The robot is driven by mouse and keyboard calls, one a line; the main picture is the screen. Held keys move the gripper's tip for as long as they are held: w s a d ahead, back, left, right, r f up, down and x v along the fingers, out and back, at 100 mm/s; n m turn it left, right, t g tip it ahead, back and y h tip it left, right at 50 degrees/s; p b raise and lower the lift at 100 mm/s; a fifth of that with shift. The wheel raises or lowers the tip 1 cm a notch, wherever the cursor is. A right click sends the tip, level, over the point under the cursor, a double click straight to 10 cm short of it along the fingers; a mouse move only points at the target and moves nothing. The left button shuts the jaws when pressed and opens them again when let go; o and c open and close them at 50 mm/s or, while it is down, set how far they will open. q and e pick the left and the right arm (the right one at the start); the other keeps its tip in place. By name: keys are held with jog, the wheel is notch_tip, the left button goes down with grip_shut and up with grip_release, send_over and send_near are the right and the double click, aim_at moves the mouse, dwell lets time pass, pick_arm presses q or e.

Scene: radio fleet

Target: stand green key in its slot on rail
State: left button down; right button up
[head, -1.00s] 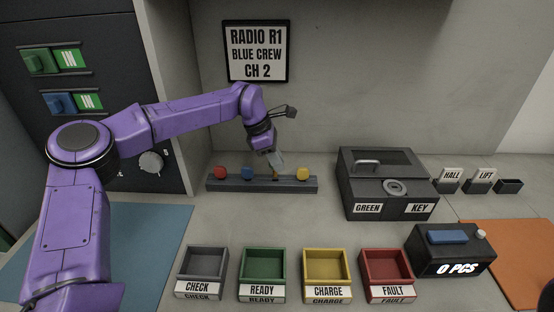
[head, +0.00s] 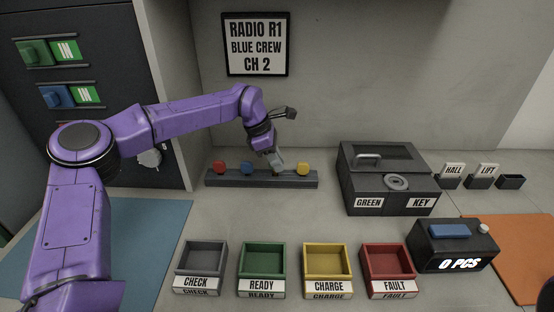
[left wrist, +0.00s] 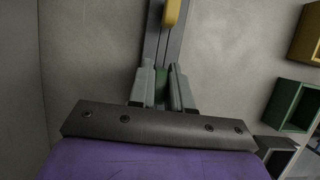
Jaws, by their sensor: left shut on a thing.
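The dark rail (head: 262,183) lies near the wall, with a red key (head: 219,167), a blue key (head: 247,168) and a yellow key (head: 303,168) standing in it. My left gripper (head: 278,170) is at the rail, between the blue and yellow keys. In the left wrist view its fingers (left wrist: 161,80) are shut on the green key (left wrist: 160,84), of which a sliver shows. The yellow key (left wrist: 172,12) and rail (left wrist: 155,40) lie just beyond. The fingers hide the green key's lower end, so I cannot tell how deep it sits. My right gripper is out of view.
A dark box (head: 388,210) labelled GREEN KEY stands right of the rail. Grey (head: 203,244), green (head: 263,246), yellow (head: 327,247) and red (head: 388,248) trays stand in front. The worktop between rail and trays is clear.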

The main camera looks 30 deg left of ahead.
pick_arm(q)
jog(key=shift+f+b, duration=0.45)
jog(key=shift+f, duration=0.35)
jog(key=c, duration=1)
grip_release()
jog(key=shift+r, duration=0.1)
jog(key=b+v, duration=0.1)
jog(key=v, duration=0.9)
jog(key=shift+r, duration=0.2)
jog(key=shift+d, duration=0.1)
